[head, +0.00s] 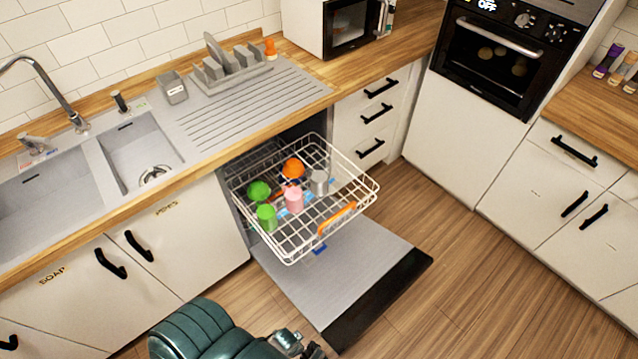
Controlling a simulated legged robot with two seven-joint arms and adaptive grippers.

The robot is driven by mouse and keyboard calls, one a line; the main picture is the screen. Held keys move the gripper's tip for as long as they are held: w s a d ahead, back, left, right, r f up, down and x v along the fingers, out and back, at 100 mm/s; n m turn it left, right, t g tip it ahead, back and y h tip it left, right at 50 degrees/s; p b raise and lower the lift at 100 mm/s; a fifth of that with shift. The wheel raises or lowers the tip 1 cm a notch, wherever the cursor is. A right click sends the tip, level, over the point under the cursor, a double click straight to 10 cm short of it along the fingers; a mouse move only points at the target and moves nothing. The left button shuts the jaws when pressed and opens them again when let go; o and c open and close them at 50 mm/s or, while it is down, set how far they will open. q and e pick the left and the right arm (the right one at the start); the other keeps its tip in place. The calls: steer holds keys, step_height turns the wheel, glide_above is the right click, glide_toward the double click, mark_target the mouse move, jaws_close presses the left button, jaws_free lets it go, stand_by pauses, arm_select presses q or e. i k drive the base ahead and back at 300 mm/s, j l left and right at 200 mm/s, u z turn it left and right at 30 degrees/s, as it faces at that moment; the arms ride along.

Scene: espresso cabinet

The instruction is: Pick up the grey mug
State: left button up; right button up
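The grey mug (319,182) stands in the pulled-out dishwasher rack (300,247), near its right side. It is to the right of the pink mug (293,200) and to the right of and a little below the orange mug (293,168). Its handle cannot be made out at this size. Neither of my grippers can be made out, and nothing is touching the grey mug. Teal and dark parts of my own body show at the bottom edge, well below the rack.
Two green mugs (259,191) (266,218) stand at the rack's left. The open dishwasher door (345,275) lies low below the rack. The sink counter (205,160) edges it on the left, drawers (375,115) behind. Wooden floor (455,240) to the right is clear.

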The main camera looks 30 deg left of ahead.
mark_target(318, 178)
steer(key=u, duration=0.5)
steer(key=i+l+u, duration=0.1)
steer(key=u, duration=0.35)
steer(key=l+u, duration=0.25)
steer(key=u, duration=0.25)
